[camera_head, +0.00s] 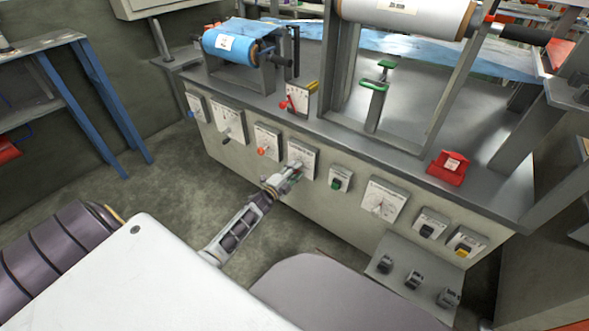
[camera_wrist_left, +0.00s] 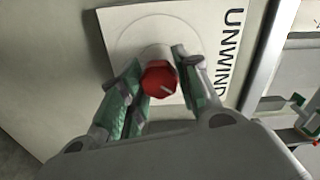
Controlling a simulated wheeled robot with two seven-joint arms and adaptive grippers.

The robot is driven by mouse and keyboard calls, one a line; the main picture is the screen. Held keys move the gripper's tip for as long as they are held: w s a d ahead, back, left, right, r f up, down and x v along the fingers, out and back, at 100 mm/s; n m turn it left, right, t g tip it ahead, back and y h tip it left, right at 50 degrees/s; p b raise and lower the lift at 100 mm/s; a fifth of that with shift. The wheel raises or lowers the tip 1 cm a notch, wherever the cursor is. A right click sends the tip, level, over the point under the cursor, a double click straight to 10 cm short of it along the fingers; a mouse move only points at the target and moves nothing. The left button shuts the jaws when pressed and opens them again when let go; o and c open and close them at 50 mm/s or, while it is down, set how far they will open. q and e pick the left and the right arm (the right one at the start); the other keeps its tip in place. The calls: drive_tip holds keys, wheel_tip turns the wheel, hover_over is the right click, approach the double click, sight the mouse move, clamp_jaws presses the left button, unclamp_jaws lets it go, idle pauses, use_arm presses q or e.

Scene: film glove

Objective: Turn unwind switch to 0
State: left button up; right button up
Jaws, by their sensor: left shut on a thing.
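The unwind switch shows in the left wrist view as a red knob (camera_wrist_left: 160,82) on a white plate (camera_wrist_left: 128,30) with the letters "UNWIND" along one side. My left gripper (camera_wrist_left: 158,68) has one finger on each side of the knob and is shut on it. A small pale mark shows on the knob's face; no 0 is readable. In the head view my left gripper (camera_head: 288,178) reaches the front panel at a white switch plate (camera_head: 301,153) and hides the knob. My right gripper is not in view.
Other switch plates with an orange-red knob (camera_head: 264,151), a green button (camera_head: 337,184) and a yellow button (camera_head: 463,249) line the machine front. A red box (camera_head: 449,168) sits on its top edge. A blue film roll (camera_head: 229,45) is at the back left. The floor at left is clear.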

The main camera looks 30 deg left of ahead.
use_arm(q)
drive_tip(key=shift+n, duration=0.6)
drive_tip(key=n+p, duration=0.2)
drive_tip(key=n, duration=0.1)
drive_tip(key=shift+r, duration=0.1)
drive_tip(key=shift+n+p, duration=0.8)
drive_tip(key=shift+n, duration=1)
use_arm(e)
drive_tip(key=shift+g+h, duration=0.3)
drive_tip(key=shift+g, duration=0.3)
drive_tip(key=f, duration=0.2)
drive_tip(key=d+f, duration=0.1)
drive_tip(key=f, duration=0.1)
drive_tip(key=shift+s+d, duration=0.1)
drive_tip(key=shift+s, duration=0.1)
use_arm(q)
drive_tip(key=o, duration=1)
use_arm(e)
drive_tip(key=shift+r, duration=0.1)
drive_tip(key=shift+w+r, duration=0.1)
